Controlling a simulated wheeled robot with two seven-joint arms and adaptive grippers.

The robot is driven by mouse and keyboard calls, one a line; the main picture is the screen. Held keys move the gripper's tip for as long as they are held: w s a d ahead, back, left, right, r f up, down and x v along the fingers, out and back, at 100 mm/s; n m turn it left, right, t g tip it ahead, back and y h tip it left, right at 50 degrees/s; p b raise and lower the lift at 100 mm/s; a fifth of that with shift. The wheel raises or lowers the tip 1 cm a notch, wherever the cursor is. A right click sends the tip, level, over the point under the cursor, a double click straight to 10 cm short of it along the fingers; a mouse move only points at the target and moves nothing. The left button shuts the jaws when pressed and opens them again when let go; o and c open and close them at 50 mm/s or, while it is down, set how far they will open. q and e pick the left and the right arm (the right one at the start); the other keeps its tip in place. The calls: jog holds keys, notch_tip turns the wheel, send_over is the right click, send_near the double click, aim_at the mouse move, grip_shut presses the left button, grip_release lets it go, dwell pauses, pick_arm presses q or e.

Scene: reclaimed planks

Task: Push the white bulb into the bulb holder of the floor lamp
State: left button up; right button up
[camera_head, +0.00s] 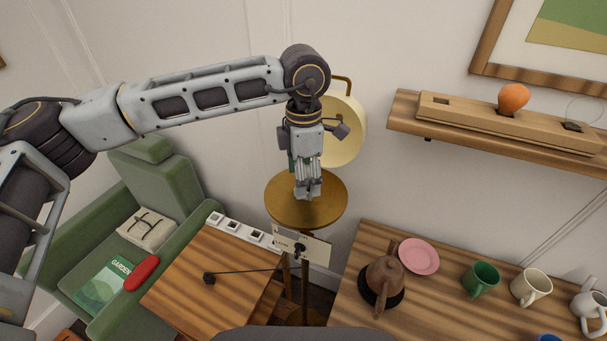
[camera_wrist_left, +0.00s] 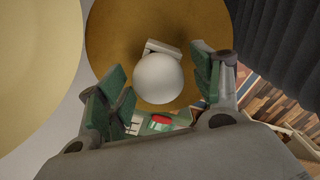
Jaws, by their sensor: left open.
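The white bulb (camera_wrist_left: 158,79) shows in the left wrist view as a round white globe between the fingers of my left gripper (camera_wrist_left: 161,88). The fingers are open, with green pads on both sides of the bulb. Behind the bulb is the floor lamp's round brass disc (camera_wrist_left: 118,30), with a small pale block (camera_wrist_left: 165,48) partly hidden by the bulb. In the head view, my left gripper (camera_head: 307,190) points down over the brass disc (camera_head: 285,213) and hides the bulb. The bulb holder is hidden, so I cannot tell how the bulb sits. My right gripper is not in view.
A cream round shade (camera_head: 346,130) is close behind my left wrist. A wall shelf (camera_head: 400,121) at right carries an orange bulb (camera_head: 513,97). Below are a wooden table (camera_head: 205,280), a small panel (camera_head: 315,248), a teapot (camera_head: 385,277) and mugs (camera_head: 481,280). A green armchair (camera_head: 160,185) stands left.

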pick_arm(q)
jog(key=shift+r, duration=0.15)
jog(key=shift+r, duration=5.85)
